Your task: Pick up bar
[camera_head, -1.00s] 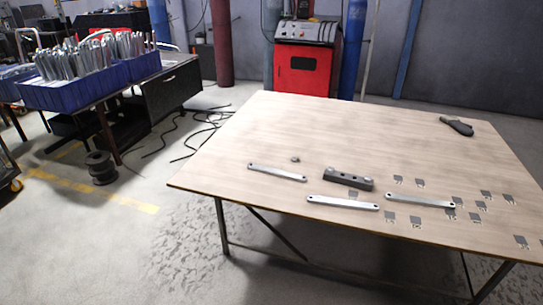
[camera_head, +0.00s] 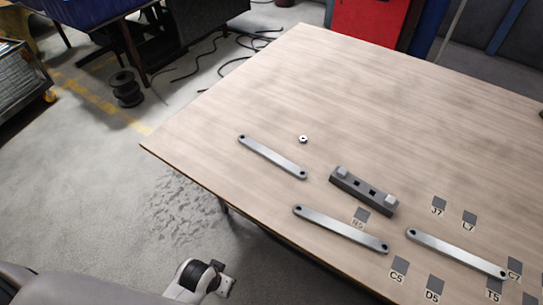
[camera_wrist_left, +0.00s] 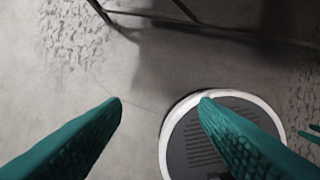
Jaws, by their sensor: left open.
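Three flat silver bars with a hole at each end lie on the wooden table (camera_head: 310,80). One bar (camera_head: 273,158) is at the left, one bar (camera_head: 341,230) is at the front middle, and one bar (camera_head: 457,254) is at the right. My left gripper (camera_wrist_left: 160,100) is open and empty in the left wrist view, over the floor, with no bar between its teal fingers. In the head view only part of a white and black arm shows at the bottom, below the table edge. Small teal tips at the wrist view's right edge may be my right gripper; its jaws cannot be judged.
A dark block (camera_head: 362,191) with light ends lies among the bars. A small round metal piece (camera_head: 303,139) lies behind them. Several grey labelled squares, such as C5 (camera_head: 399,266), mark the table's right front. The back of the table is clear in view.

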